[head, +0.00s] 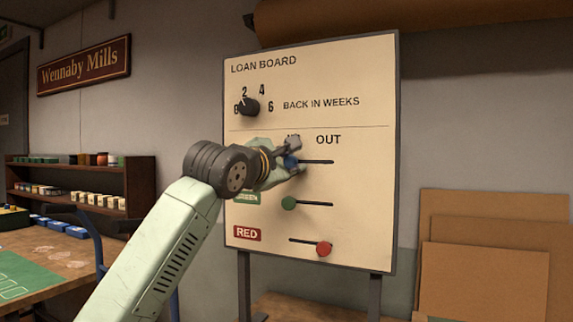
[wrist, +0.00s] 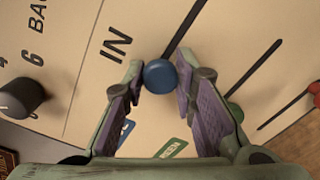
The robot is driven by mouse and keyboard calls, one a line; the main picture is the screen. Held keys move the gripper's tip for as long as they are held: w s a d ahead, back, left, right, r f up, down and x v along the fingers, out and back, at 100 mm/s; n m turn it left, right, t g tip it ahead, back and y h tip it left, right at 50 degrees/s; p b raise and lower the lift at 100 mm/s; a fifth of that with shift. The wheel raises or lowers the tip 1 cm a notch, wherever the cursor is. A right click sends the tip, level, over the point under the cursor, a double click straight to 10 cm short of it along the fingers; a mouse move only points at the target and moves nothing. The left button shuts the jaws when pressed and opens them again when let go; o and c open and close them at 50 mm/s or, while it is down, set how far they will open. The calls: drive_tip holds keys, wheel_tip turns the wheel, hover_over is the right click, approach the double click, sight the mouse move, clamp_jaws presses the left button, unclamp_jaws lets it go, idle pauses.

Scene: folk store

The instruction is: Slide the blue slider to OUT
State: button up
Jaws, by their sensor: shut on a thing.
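The blue slider (head: 290,161) is a round knob on the top slot of the cream loan board (head: 330,220). It sits at the slot's left end, by IN, with the bare slot running right below the word OUT. In the wrist view the blue knob (wrist: 160,76) is between my fingertips, near the printed IN, and the slot (wrist: 184,28) runs away from it. My gripper (head: 294,157) is at the board, shut on the blue knob; its fingertips also show in the wrist view (wrist: 168,75). My gripper covers most of IN in the head view.
Below are the green knob (head: 289,203) at its slot's left end and the red knob (head: 324,249) at its slot's right end. A black dial (head: 249,107) is above. Cardboard sheets (head: 485,280) lean right of the board.

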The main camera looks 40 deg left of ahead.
sight(328, 162)
drive_tip(key=shift+w+d+b, duration=0.3)
drive_tip(key=shift+d+b, duration=0.35)
drive_tip(key=shift+d, duration=0.55)
drive_tip(key=shift+w+d+b, duration=0.25)
drive_tip(key=shift+d+b, duration=0.4)
drive_tip(key=shift+d, duration=0.5)
drive_tip(key=shift+w+d+b, duration=0.3)
drive_tip(key=shift+d+b, duration=0.35)
drive_tip(key=shift+d, duration=0.55)
drive_tip(key=o, duration=1)
drive_tip(key=shift+b+v, duration=0.4)
drive_tip(key=shift+v, duration=0.4)
drive_tip(key=shift+b+v, duration=1.25)
drive_tip(key=shift+v, duration=2.5)
